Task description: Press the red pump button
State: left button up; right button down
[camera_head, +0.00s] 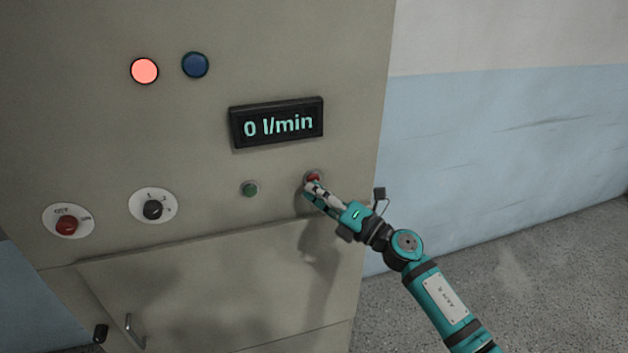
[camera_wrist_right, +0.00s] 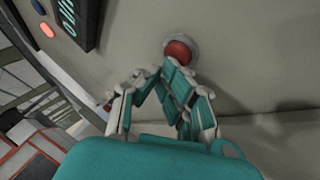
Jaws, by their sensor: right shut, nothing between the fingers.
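The red pump button (camera_head: 313,176) sits on the cabinet front below the display, towards the right edge. In the right wrist view the red button (camera_wrist_right: 178,52) shows as a round red cap in a pale ring. My right gripper (camera_head: 310,188) is shut and empty, with its fingertips at the lower edge of the button. In the wrist view the fingers (camera_wrist_right: 158,72) meet just below and left of the cap. I cannot tell whether they touch it. The display (camera_head: 277,122) reads 0 l/min. My left gripper is not in view.
A green button (camera_head: 250,189) is left of the red one. A black selector knob (camera_head: 153,208) and a red OFF/ON knob (camera_head: 67,224) are further left. Above are a lit red lamp (camera_head: 144,71) and a dark blue lamp (camera_head: 195,65). Floor (camera_head: 560,270) lies open at right.

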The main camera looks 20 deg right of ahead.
jog(key=shift+s, duration=0.65)
jog(key=shift+s, duration=0.1)
jog(key=shift+s+d+p, duration=0.15)
jog(key=shift+s+p, duration=0.5)
jog(key=shift+s, duration=1.75)
jog(key=shift+f, duration=0.1)
